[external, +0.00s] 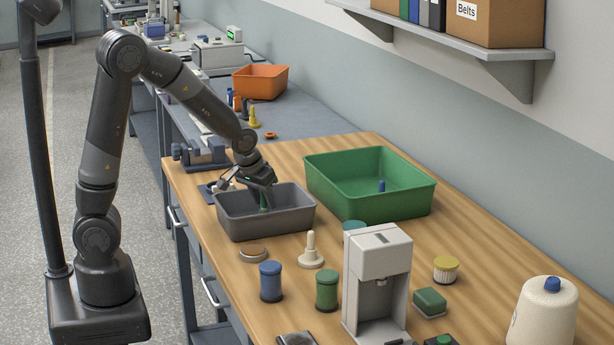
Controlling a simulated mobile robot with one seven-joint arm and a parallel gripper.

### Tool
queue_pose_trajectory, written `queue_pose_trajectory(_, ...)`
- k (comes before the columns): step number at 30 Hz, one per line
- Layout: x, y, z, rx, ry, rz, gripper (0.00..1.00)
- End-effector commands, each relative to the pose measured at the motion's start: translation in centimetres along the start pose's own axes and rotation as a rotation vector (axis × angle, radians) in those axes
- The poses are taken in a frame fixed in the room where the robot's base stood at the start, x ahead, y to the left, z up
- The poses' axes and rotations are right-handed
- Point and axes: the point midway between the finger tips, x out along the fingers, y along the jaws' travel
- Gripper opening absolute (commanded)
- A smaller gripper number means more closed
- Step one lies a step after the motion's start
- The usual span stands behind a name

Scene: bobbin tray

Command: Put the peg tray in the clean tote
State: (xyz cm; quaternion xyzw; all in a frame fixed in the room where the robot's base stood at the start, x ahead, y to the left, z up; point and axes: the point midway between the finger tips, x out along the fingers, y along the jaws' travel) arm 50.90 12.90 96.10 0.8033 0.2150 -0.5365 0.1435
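My gripper (262,203) points down into a grey tote (267,229) on the wooden bench. A small green thing shows at its fingertips, inside the tote; whether the fingers are closed on it is too small to tell. The tote's floor is mostly hidden by its near wall. A larger green tote (371,208) stands to the right of the grey one, with a small blue peg-like thing (381,186) showing inside. Neither tote has a readable label, so I cannot tell which is the clean one. I cannot make out a peg tray for certain.
In front of the totes stand a cream peg (311,252), a blue spool (270,282), a green spool (326,290) and a light grey machine (377,280). A large cream cone (543,315) is at the right. An orange bin (260,82) sits farther back. A shelf overhangs the wall.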

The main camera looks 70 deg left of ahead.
Motion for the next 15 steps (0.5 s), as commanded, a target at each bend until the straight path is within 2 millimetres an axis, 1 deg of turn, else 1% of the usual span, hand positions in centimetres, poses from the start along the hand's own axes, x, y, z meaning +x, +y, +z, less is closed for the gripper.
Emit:
queue_pose_trajectory(5, -1.0, 0.1, -0.2, -0.001, 0.002, 0.002, 0.36)
queue_pose_trajectory(8, -2.4, 0.1, -0.2, 0.001, 0.004, 0.003, 0.36)
queue_pose_trajectory(15, -6.8, 0.0, -0.2, 0.000, 0.005, 0.003, 0.36)
